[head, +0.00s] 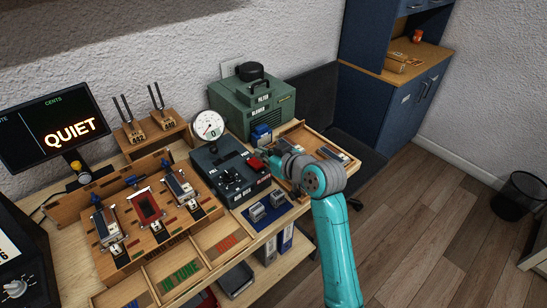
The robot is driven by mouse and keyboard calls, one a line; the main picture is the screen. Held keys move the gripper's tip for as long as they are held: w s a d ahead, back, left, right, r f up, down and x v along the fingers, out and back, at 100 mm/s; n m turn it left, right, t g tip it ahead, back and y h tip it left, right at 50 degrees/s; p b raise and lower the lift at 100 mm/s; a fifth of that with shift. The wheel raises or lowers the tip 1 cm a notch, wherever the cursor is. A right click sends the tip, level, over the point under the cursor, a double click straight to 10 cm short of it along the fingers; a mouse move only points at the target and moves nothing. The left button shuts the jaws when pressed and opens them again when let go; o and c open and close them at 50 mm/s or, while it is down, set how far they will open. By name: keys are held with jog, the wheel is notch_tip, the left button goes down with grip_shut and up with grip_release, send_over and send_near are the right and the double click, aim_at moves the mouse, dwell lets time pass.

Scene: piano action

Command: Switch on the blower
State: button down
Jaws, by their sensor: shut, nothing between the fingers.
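The blower (277,116) is a green box with a black handle and a round black cap, standing at the back of the bench against the wall. In front of it sits a dark control box (212,167) with black knobs, a round white dial gauge (207,124) behind it and a red part (257,164) at its right end. My gripper (262,155) is shut and empty, right beside or over that red part. I cannot tell whether they touch. The fingertips are small and partly hidden by my wrist.
A wooden tray (345,160) lies under and behind my wrist. Left are a wooden board with metal parts (143,238), a screen (50,125) reading QUIET and a rack with two tuning forks (157,130). Compartments of coloured pieces line the front.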

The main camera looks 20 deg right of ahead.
aim_at(254, 162)
jog(key=f, duration=0.3)
jog(key=shift+w+a+f, duration=0.1)
jog(key=shift+w+a, duration=0.05)
jog(key=shift+w, duration=0.2)
jog(key=shift+f, duration=0.6)
jog(key=shift+s+f, duration=0.15)
jog(key=shift+f, duration=0.25)
jog(key=shift+r, duration=0.1)
jog(key=shift+r, duration=0.75)
